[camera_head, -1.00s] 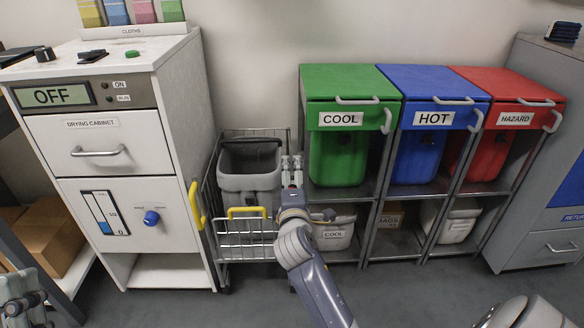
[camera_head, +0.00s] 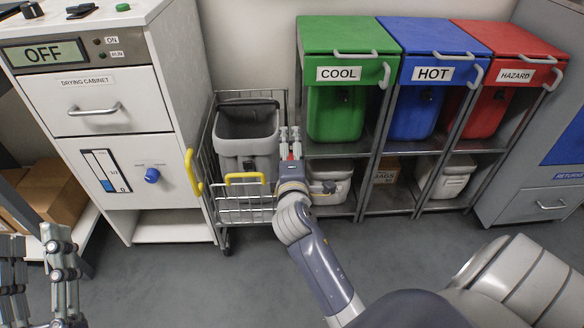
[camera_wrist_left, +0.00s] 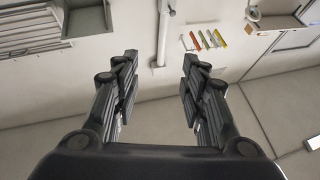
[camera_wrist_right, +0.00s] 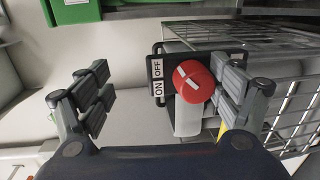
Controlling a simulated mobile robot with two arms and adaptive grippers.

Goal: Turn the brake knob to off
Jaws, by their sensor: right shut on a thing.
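The red round brake knob (camera_wrist_right: 193,80) has a slanted white mark and sits on a dark plate on the trolley (camera_head: 246,205). ON and OFF labels (camera_wrist_right: 158,78) are beside it. In the head view my right gripper (camera_head: 290,140) is at the trolley's right side, where the knob is mostly hidden. My left gripper (camera_wrist_left: 157,85) is open and empty; it shows at the head view's lower left (camera_head: 40,270).
The drying cabinet (camera_head: 115,145) stands left of the trolley. Green COOL (camera_head: 337,115), blue HOT (camera_head: 425,110) and red HAZARD (camera_head: 490,105) bins stand in racks to the right. A grey bin (camera_head: 246,143) is in the trolley. The floor in front is clear.

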